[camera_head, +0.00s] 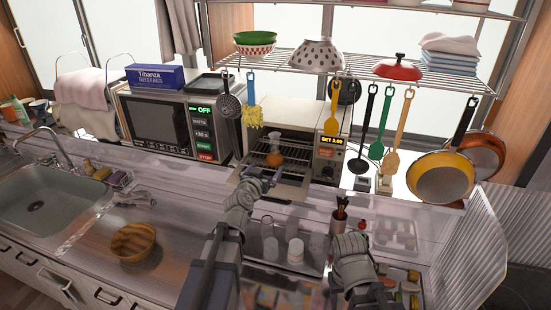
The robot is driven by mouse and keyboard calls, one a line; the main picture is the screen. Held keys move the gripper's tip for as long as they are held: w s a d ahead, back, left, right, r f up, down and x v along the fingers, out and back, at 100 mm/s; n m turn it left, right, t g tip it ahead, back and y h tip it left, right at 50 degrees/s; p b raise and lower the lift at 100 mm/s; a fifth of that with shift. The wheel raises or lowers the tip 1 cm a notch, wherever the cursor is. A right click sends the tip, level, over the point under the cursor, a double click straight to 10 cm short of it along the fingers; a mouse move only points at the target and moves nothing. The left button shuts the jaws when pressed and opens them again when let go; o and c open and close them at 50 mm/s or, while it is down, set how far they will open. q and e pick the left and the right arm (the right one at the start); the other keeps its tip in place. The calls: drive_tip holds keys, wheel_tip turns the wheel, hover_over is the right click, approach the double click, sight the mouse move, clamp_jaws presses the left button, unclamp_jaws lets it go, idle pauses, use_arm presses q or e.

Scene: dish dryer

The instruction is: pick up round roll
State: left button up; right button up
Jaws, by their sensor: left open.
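The round roll (297,153) is a small orange-brown ball at the front of the open toaster oven (328,160), by its wire rack. My left gripper (266,175) is open at the oven's front, a little left of and nearer than the roll. It looks empty, and I see a gap between it and the roll. My right arm comes in at the lower right, in front of the counter. Its gripper is small and unclear against the things behind it, so I cannot tell its jaws.
A wooden bowl (133,242) sits on the counter beside the sink (48,200). A microwave (160,124) stands left of the oven. Several utensils hang from the wire shelf (450,75) above, including a yellow brush (252,112) and a ladle (228,105). Pans (440,178) hang at right.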

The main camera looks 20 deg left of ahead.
sight(273, 162)
use_arm(q)
drive_tip(key=w, duration=0.2)
drive_tip(key=shift+w+f, duration=0.3)
drive_tip(key=shift+w+d+f+b, duration=0.1)
drive_tip(key=shift+w+f+b, duration=0.15)
drive_tip(key=shift+w, duration=0.55)
drive_tip(key=shift+w+d+f+b, duration=0.1)
drive_tip(key=shift+w+b, duration=0.15)
drive_tip(key=shift+w, duration=0.6)
drive_tip(key=shift+w+d+f+b, duration=0.1)
drive_tip(key=shift+w+f+b, duration=0.15)
drive_tip(key=shift+w, duration=0.55)
drive_tip(key=shift+r, duration=0.1)
drive_tip(key=shift+s, duration=0.1)
drive_tip(key=c, duration=1.4)
drive_tip(key=shift+r, duration=0.1)
